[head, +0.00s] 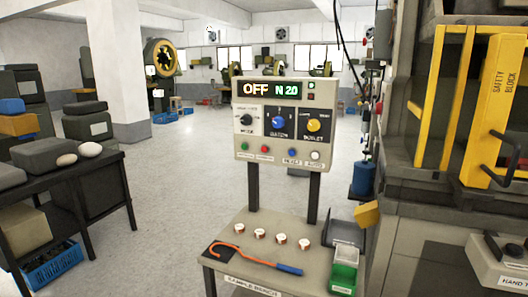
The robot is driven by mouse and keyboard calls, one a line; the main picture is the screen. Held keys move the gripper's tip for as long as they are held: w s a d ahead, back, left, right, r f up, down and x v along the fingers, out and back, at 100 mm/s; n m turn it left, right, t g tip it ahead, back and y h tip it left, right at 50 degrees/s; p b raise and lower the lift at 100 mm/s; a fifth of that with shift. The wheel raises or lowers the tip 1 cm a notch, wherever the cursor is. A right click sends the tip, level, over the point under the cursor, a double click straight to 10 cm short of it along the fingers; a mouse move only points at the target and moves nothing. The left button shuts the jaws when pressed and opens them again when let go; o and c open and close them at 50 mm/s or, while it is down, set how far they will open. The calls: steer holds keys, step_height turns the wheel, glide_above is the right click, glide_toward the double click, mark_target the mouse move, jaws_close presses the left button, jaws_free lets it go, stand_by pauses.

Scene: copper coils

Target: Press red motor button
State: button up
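A beige control panel (240,112) stands upright on dark posts in the middle of the head view. Its display (270,89) reads "OFF" and "N 20". A small red button (265,149) sits in the panel's bottom row, between a green button (248,147) on its left and a blue button (291,152) on its right. A white button (315,155) is at the right end. The labels under the buttons are too small to read surely. My gripper is not in view, and nothing covers the red button.
Below the panel, a bench (220,232) holds several small copper coils, an orange-and-blue hooked tool (255,260) and a green bin (344,271). A large machine with yellow guards (497,95) stands close on the right. A dark table (85,180) is left; floor between is clear.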

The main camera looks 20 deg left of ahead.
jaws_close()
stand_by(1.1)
